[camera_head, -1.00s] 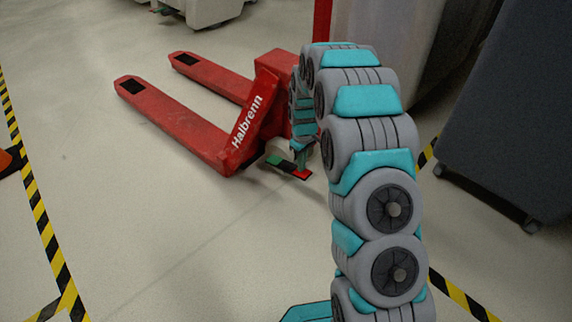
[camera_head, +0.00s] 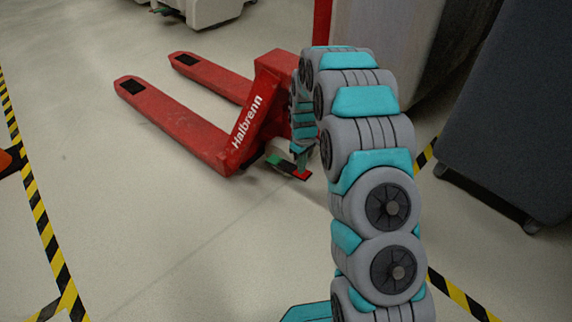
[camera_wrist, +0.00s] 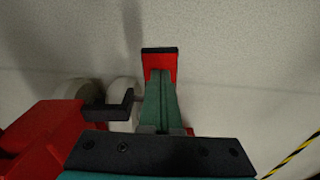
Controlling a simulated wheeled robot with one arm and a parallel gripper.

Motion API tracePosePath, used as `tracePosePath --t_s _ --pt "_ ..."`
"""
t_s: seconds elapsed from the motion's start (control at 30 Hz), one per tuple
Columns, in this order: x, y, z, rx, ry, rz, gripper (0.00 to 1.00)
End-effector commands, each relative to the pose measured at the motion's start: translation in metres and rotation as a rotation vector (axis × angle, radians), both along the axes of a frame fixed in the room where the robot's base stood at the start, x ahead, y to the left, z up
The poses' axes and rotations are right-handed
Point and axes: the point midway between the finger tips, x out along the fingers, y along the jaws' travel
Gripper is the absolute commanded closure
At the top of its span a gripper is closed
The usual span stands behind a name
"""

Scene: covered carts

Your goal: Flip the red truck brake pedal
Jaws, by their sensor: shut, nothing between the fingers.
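The red brake pedal (camera_head: 303,175) sticks out low at the near end of the red pallet truck (camera_head: 205,128). In the wrist view the pedal (camera_wrist: 160,58) is a red plate with a black outer edge, straight beyond my fingertips. My gripper (camera_head: 302,168) is shut and empty, pointing down at the pedal. In the wrist view its teal fingers (camera_wrist: 160,72) lie together over the red plate and hide its inner part. The fingertips are at or just above the plate; I cannot tell whether they touch. A green pedal (camera_head: 274,160) sits left of the red one.
In the wrist view, pale wheels (camera_wrist: 122,92) and a dark bracket (camera_wrist: 108,108) are left of my fingers. A dark grey covered cart (camera_head: 515,120) stands at right. Yellow-black floor tape (camera_head: 50,245) runs at left. The floor in front of the truck is clear.

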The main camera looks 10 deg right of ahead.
Motion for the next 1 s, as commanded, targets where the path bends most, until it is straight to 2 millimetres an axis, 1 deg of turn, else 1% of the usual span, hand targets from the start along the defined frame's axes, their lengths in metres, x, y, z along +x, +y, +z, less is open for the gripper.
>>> tracePosePath --t_s 0.17,1.0 --pt "0.000 0.000 0.003 0.001 0.001 0.000 1.00" --pt "0.000 0.000 0.063 0.001 -0.002 0.000 1.00"
